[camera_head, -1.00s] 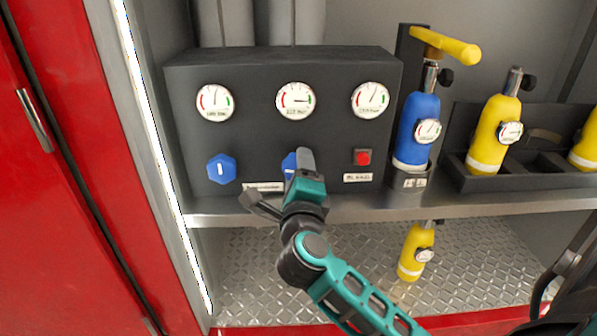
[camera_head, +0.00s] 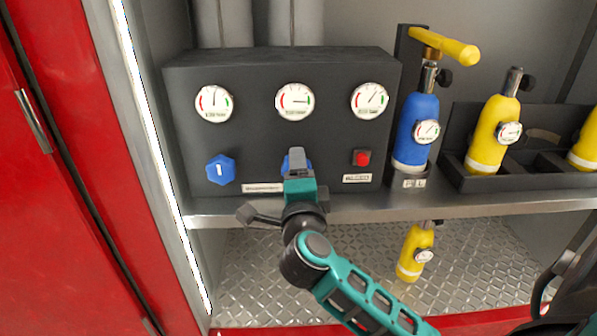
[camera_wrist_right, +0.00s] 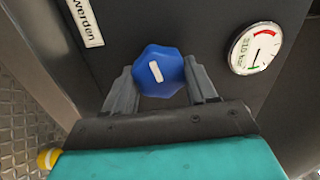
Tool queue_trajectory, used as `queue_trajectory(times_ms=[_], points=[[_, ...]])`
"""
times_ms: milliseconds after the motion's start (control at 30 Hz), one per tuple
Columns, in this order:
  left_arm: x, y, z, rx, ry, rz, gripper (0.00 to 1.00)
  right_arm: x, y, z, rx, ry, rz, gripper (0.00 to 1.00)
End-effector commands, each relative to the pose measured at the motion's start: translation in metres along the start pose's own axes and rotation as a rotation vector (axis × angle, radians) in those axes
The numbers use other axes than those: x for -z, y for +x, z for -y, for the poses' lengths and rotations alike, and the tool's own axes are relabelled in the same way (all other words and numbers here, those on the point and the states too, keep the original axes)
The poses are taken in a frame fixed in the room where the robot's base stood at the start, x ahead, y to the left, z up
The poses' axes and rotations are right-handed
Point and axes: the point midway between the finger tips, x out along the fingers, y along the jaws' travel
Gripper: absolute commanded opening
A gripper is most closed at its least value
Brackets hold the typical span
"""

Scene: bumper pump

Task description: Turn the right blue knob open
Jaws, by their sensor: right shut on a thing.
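The right blue knob (camera_wrist_right: 158,72) sits on the black panel, and in the right wrist view its white mark is slanted. In the head view only a small part of this knob (camera_head: 287,164) shows behind my right gripper (camera_head: 297,162). My right gripper (camera_wrist_right: 160,88) has a finger on each side of the knob and is shut on it. The left blue knob (camera_head: 220,169) is untouched, with its white mark close to upright. My left gripper is not in view.
Three gauges (camera_head: 295,102) line the panel (camera_head: 330,65) above the knobs. A red button (camera_head: 362,158) is to the right. A blue cylinder (camera_head: 416,125) and yellow cylinders (camera_head: 490,140) stand on the shelf (camera_head: 450,202). A yellow cylinder (camera_head: 415,255) stands below.

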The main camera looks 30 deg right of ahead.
Motion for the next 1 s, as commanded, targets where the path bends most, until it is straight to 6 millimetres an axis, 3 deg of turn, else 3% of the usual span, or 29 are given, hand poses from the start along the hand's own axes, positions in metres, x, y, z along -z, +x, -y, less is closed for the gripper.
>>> queue_trajectory(times_ms=[167,200,433,767,1000], points=[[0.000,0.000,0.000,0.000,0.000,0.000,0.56,0.000,0.001,0.002,0.005,0.002,-0.001,0.26],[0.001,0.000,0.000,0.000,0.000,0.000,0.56,0.001,0.001,0.002,0.005,0.002,-0.001,0.58],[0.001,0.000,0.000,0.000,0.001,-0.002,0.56,0.000,0.000,0.001,0.003,0.002,-0.001,0.80],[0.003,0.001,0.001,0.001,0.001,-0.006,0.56,0.000,-0.004,0.000,0.000,0.001,0.001,0.82],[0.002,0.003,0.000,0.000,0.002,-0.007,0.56,-0.001,-0.045,-0.002,-0.003,0.003,0.003,0.82]])
